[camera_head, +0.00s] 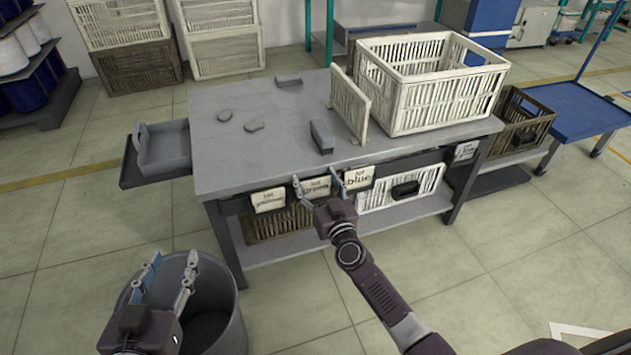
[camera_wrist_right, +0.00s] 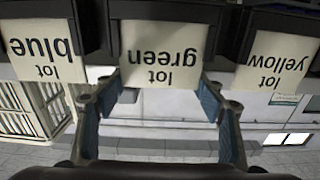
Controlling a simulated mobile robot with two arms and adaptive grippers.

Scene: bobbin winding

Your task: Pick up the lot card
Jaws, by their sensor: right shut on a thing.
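Three white lot cards hang along the table's front edge: lot yellow (camera_head: 268,200), lot green (camera_head: 317,190) and lot blue (camera_head: 359,178). In the right wrist view they appear upside down, with lot green (camera_wrist_right: 162,55) in the middle, lot blue (camera_wrist_right: 42,48) at left and lot yellow (camera_wrist_right: 278,58) at right. My right gripper (camera_head: 318,184) is shut on the lot green card, one finger at each side edge. The card is still at its holder under the tabletop. My left gripper (camera_head: 172,272) is open and empty, above the grey bin.
The grey table (camera_head: 235,165) carries a cream crate (camera_head: 430,95), an upright slatted panel (camera_head: 349,104), a grey block (camera_head: 321,136) and small grey pieces. A round grey bin (camera_head: 225,300) stands at front left. A blue cart (camera_head: 580,105) is at right. Crates sit under the table.

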